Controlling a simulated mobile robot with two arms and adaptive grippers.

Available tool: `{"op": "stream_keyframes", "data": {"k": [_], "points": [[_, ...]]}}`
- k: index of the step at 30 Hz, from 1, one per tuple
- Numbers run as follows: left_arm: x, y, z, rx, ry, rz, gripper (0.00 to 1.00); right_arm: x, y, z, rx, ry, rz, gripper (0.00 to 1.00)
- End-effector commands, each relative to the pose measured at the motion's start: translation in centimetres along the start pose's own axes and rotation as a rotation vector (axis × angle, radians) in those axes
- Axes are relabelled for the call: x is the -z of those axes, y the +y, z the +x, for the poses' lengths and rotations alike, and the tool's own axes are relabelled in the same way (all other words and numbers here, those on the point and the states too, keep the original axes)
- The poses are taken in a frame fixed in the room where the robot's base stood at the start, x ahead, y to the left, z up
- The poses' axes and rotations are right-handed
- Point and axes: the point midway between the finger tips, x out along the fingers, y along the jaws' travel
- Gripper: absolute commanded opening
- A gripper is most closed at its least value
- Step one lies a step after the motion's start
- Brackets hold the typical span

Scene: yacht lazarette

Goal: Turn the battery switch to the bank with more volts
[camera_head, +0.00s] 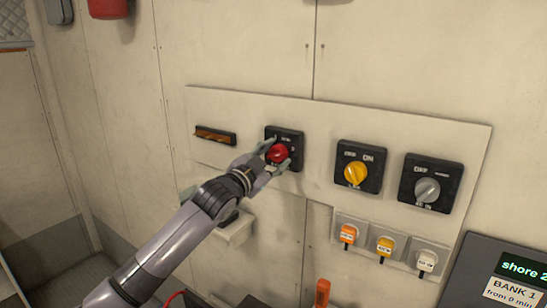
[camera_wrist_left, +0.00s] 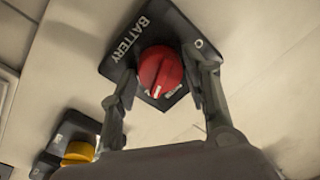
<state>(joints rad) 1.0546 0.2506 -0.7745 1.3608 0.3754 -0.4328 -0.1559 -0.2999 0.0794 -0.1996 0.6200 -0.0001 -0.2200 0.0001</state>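The battery switch has a red round knob (camera_head: 278,154) on a black square plate (camera_head: 296,138) on the pale wall panel. In the left wrist view the plate reads BATTERY, and the red knob (camera_wrist_left: 160,72) has a white pointer mark toward its lower edge. My left gripper (camera_head: 277,155) is at the knob, one finger on each side. In the left wrist view small gaps show between the fingers and the knob, so it looks open around it. A dark display (camera_head: 510,268) at lower right reads "shore 2" and "BANK 1"; it is cut off, and no voltages are readable. My right gripper is out of view.
Right of the battery switch are a yellow rotary switch (camera_head: 356,173) and a grey rotary switch (camera_head: 427,190). Below them are several sockets with orange, yellow and white tagged plugs (camera_head: 385,246). A brown-fronted bar (camera_head: 215,135) is left of the switch.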

Motion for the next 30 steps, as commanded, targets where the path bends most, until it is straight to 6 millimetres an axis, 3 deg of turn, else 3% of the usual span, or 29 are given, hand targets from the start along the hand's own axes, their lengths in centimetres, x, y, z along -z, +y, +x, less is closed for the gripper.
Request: {"op": "stream_keyframes", "data": {"k": [6, 17, 23, 30], "points": [[0.0, 0.0, 0.0, 0.0, 0.0, -0.002, 0.58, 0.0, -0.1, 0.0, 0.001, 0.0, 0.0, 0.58], [0.0, 0.0, -0.5, 0.0, 0.001, -0.003, 0.58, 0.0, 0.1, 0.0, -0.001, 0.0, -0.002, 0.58], [-0.1, 0.0, -3.1, -0.001, 0.001, -0.002, 0.58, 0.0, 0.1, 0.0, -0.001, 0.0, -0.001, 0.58], [-0.1, 0.0, -7.9, 0.0, 0.0, -0.002, 0.58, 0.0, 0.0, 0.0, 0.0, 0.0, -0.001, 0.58]]}}
